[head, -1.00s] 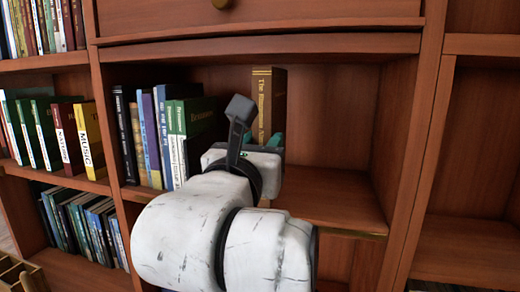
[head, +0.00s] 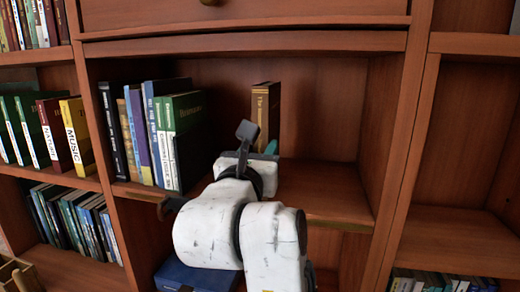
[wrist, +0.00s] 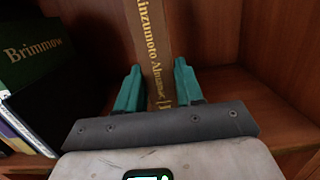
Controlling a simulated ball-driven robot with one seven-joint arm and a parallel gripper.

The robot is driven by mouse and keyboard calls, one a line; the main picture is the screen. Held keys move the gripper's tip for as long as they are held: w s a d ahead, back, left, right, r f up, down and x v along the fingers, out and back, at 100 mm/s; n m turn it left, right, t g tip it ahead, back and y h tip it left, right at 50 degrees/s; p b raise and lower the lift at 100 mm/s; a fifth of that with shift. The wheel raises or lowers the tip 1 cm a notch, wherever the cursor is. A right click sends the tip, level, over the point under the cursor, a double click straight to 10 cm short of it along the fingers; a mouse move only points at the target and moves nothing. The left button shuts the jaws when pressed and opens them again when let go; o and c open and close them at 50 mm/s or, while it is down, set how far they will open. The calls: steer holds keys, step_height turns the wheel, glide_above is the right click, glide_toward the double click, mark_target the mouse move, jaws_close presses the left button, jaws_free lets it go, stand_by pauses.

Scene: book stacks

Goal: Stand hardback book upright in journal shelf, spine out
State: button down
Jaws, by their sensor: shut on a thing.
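The brown hardback book (head: 265,108) stands upright in the middle shelf bay, its spine with gold lettering facing out toward me. My gripper (wrist: 157,90) is shut on it, with one teal finger on each side of the book's lower part in the wrist view. The book (wrist: 158,50) looks close to upright there, and its foot is hidden behind my gripper. The journal shelf (head: 325,195) has bare board to the right of the book.
A row of upright books (head: 165,135) fills the bay's left side, with a gap between it and the held book. The bay's right wall (head: 378,130) is clear. A blue box-like thing (head: 195,275) lies below, beside my arm.

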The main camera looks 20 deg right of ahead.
steer(key=c, duration=0.7)
jaws_free()
steer(key=shift+f, duration=0.15)
steer(key=b+v, duration=0.2)
steer(key=v, duration=1)
